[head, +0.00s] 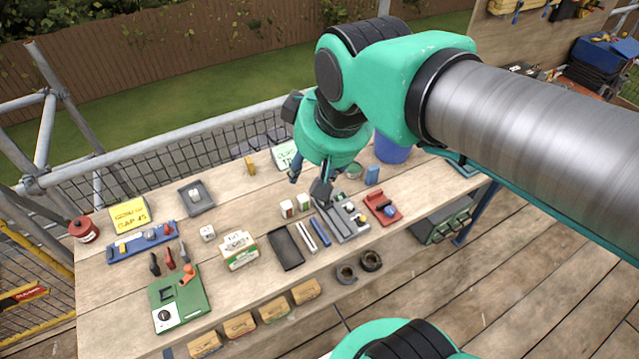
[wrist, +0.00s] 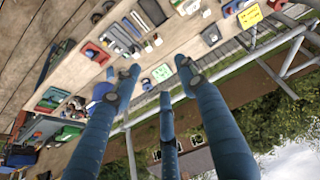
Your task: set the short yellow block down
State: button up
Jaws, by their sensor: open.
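A small yellow block (head: 250,165) stands upright on the wooden bench (head: 228,200) near its back edge in the head view, left of a white card with green writing (head: 285,155). Smaller yellow pieces show in the blue tray (head: 143,240) and in the grey tray (head: 343,219); I cannot tell which yellow piece is the short block. My gripper (head: 308,183) is above the back middle of the bench, its fingers apart. In the wrist view my gripper (wrist: 157,68) is open, with nothing seen between its fingers.
Near my gripper are two small white boxes (head: 287,209), a red tray (head: 382,207), a blue block (head: 372,175) and a blue bucket (head: 392,148). A black tray (head: 285,247) and a green board (head: 179,298) lie further forward. Mesh fencing (head: 230,140) runs behind the bench.

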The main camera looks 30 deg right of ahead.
jog(key=shift+m, duration=0.7)
jog(key=s, duration=0.1)
jog(key=s+f, duration=0.1)
jog(key=s, duration=0.1)
jog(key=s+f, duration=0.1)
jog(key=s, duration=0.1)
jog(key=shift+s+f, duration=0.1)
jog(key=shift+f, duration=0.15)
jog(key=shift+f, duration=0.1)
notch_tip(320, 180, down, 7)
jog(key=b, duration=0.7)
jog(key=shift+f+b, duration=0.2)
jog(key=shift+b, duration=0.15)
